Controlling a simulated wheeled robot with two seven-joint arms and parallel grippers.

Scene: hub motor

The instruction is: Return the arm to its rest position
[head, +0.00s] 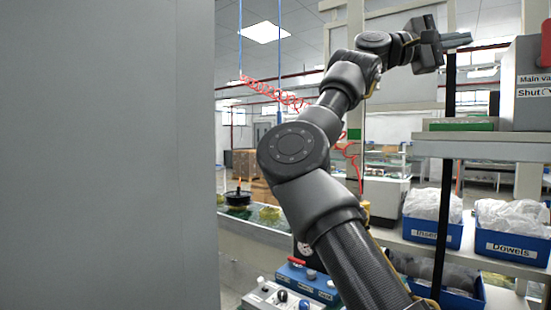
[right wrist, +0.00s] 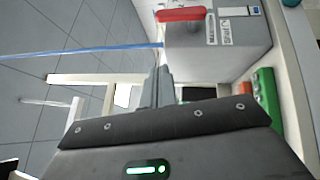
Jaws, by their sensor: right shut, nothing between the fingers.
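My right arm reaches up and away across the head view. Its right gripper (head: 458,41) is at the upper right, raised above shelf height and pointing right. It is shut and empty. In the right wrist view its two fingers (right wrist: 158,88) lie close together, with nothing between them. A grey box (head: 535,85) with "Main va..." and "Shut" labels and a red handle stands on the shelf to the right of the gripper; it also shows in the right wrist view (right wrist: 218,52). My left gripper is not in view.
A shelf (head: 480,150) runs below the gripper, with blue bins marked "Inser..." (head: 430,233) and "Dowels" (head: 510,245) under it. A plain grey panel (head: 105,155) fills the left side. A bench with a control box (head: 308,281) lies low in the middle. A red coiled hose (head: 275,93) hangs behind.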

